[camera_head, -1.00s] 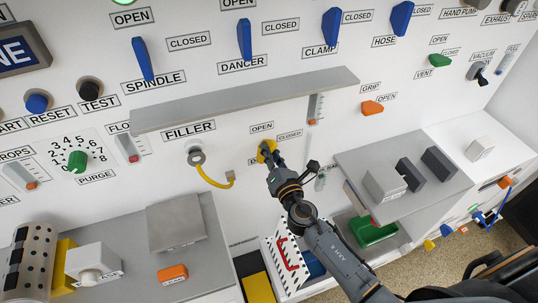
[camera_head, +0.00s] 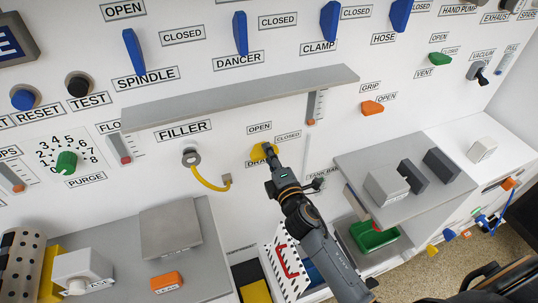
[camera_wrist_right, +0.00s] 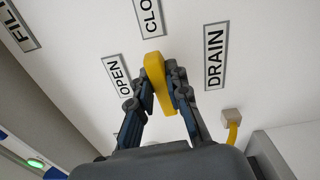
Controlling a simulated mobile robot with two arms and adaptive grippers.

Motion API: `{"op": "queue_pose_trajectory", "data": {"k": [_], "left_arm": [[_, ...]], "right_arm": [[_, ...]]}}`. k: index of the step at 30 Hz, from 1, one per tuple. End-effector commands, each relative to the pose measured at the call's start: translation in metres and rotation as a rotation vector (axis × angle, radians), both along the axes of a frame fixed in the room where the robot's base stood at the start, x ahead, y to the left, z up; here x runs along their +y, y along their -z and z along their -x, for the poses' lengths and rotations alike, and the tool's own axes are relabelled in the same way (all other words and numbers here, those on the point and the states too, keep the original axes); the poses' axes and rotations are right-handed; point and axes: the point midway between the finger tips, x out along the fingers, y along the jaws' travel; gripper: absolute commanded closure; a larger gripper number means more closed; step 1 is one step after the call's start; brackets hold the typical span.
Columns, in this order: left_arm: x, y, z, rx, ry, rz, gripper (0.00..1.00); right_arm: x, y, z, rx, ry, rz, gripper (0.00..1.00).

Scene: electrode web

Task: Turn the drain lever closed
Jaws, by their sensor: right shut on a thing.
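The drain lever (camera_head: 257,152) is a yellow handle on the white panel, below the OPEN (camera_head: 260,127) and CLOSED (camera_head: 288,136) labels and by the partly hidden DRAIN label. My right gripper (camera_head: 268,151) reaches up to it from below and covers part of it. In the right wrist view the yellow lever (camera_wrist_right: 154,72) stands between the two fingers of my right gripper (camera_wrist_right: 159,84), which are shut on it. There its upper end lies between the OPEN (camera_wrist_right: 117,76) and CLOSED (camera_wrist_right: 151,15) labels. My left gripper is not in view.
A grey shelf (camera_head: 240,98) juts out above the lever. The filler port (camera_head: 191,157) with a yellow hose (camera_head: 208,183) is to its left. Grey ledges stand lower left (camera_head: 215,270) and right (camera_head: 420,200). A white perforated bin (camera_head: 280,262) is below my arm.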

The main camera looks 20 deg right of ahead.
Motion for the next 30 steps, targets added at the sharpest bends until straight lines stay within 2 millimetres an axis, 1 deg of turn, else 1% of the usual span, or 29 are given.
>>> {"op": "queue_pose_trajectory", "data": {"k": [9,23,24,26,27,30], "left_arm": [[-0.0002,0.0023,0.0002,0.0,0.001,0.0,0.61],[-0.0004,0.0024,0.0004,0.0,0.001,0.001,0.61],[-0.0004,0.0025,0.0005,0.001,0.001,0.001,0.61],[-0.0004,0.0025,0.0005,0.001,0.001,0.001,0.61],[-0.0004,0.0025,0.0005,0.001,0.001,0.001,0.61],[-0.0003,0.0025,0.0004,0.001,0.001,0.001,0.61]], "right_arm": [[-0.0005,0.0012,0.0001,0.003,0.001,-0.095,1.0],[-0.0004,0.0014,0.0001,0.005,0.001,-0.11,1.0],[-0.0004,0.0014,0.0,0.005,0.001,-0.11,0.82],[-0.0004,0.0014,0.0,0.005,0.001,-0.109,0.7],[-0.0004,0.0014,0.0001,0.005,0.001,-0.109,0.62],[-0.0003,0.0014,0.0,0.005,0.001,-0.108,0.61]]}}
